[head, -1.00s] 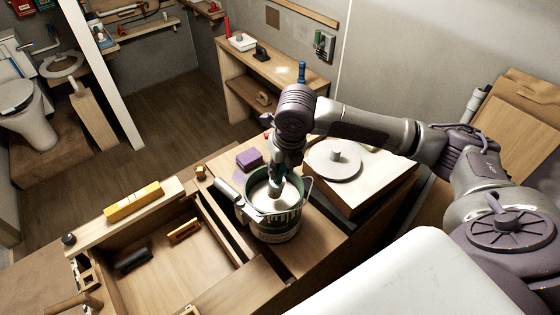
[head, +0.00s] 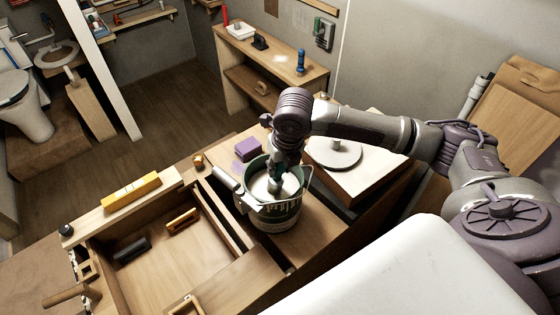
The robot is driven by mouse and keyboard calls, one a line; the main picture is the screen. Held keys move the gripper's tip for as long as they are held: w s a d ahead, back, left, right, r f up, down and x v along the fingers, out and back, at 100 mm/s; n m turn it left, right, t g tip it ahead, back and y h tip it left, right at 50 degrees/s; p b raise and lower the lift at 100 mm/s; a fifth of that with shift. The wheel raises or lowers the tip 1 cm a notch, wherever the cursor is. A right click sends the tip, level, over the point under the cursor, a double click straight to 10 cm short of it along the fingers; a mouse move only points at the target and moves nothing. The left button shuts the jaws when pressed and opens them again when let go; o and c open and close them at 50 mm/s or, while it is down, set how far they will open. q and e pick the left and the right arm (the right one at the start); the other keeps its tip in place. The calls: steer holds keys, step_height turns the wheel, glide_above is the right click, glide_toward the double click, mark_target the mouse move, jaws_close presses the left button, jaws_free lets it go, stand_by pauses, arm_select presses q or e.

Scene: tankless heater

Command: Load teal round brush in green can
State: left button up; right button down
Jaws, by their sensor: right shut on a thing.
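The green can (head: 275,220) is a pail with pale paint streaks on its side and a wire handle. It stands on the wooden bench, with white showing inside. My right gripper (head: 280,170) points down over the can's opening. It is shut on the teal round brush (head: 275,172), of which only a little teal shows between the fingers. The brush's lower end is at or inside the can's mouth; the gripper hides much of it, so I cannot tell whether it touches the bottom. My left gripper is not in view.
A purple sponge (head: 248,147) lies behind the can. A grey disc (head: 335,152) sits on a box to the right. A yellow level (head: 132,192) lies at the left, beside an open drawer (head: 195,265). A blue-handled tool (head: 300,62) stands on the back shelf.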

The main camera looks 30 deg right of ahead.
mark_target(280, 180)
steer(key=shift+s+b+x, duration=0.2)
steer(key=shift+b+x, duration=0.05)
steer(key=shift+x, duration=0.65)
steer(key=shift+s+b+x, duration=0.15)
steer(key=shift+b+x, duration=0.15)
steer(key=shift+x, duration=0.6)
steer(key=shift+s+b+x, duration=0.2)
steer(key=shift+b+x, duration=0.05)
steer(key=shift+x, duration=0.65)
steer(key=shift+f, duration=0.15)
steer(key=shift+p, duration=0.5)
steer(key=shift+f, duration=0.3)
steer(key=shift+r, duration=0.1)
